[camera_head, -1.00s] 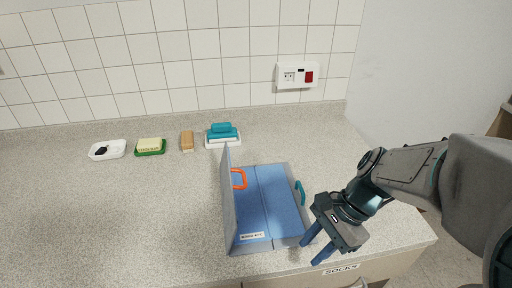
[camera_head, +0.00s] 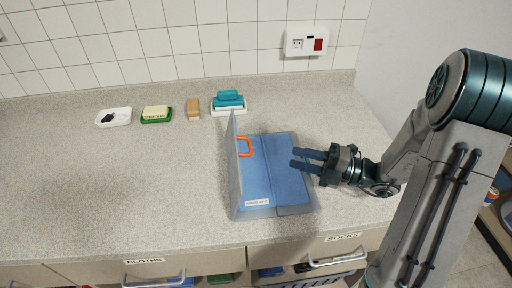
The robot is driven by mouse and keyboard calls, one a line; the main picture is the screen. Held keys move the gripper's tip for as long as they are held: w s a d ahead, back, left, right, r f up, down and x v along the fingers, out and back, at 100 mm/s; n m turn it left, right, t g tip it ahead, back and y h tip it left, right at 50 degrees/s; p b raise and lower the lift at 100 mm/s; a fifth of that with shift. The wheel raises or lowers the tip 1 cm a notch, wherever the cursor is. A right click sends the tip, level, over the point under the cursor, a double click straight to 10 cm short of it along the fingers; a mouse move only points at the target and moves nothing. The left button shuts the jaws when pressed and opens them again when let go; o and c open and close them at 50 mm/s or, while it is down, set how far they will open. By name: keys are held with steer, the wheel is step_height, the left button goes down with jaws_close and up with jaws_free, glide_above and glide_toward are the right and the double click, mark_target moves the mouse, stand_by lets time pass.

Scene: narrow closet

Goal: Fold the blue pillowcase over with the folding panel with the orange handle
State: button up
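The folding board (camera_head: 311,204) lies on the counter with the blue pillowcase (camera_head: 283,185) spread flat over it. Its left panel (camera_head: 233,185) stands up nearly vertical. The orange handle (camera_head: 245,147) shows beside that raised panel, near its far end. My gripper (camera_head: 292,159) is above the right part of the board and points left toward the orange handle, well apart from it. Its two blue fingers have a gap between them, with nothing visible in it. The teal handle on the board's right side is not visible now; my fingers cover that area.
A white dish with a black item (camera_head: 114,117), a green dish with a pale block (camera_head: 156,114), a tan brush (camera_head: 193,108) and a teal item on a white tray (camera_head: 229,103) stand along the back. The counter left of the board is clear. Drawers are below the front edge.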

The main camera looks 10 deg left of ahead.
steer(key=a, duration=0.4)
steer(key=w+a, duration=0.1)
steer(key=a, duration=0.7)
steer(key=shift+w+r+p, duration=0.25)
steer(key=shift+r+p, duration=0.1)
steer(key=shift+d, duration=0.1)
jaws_close()
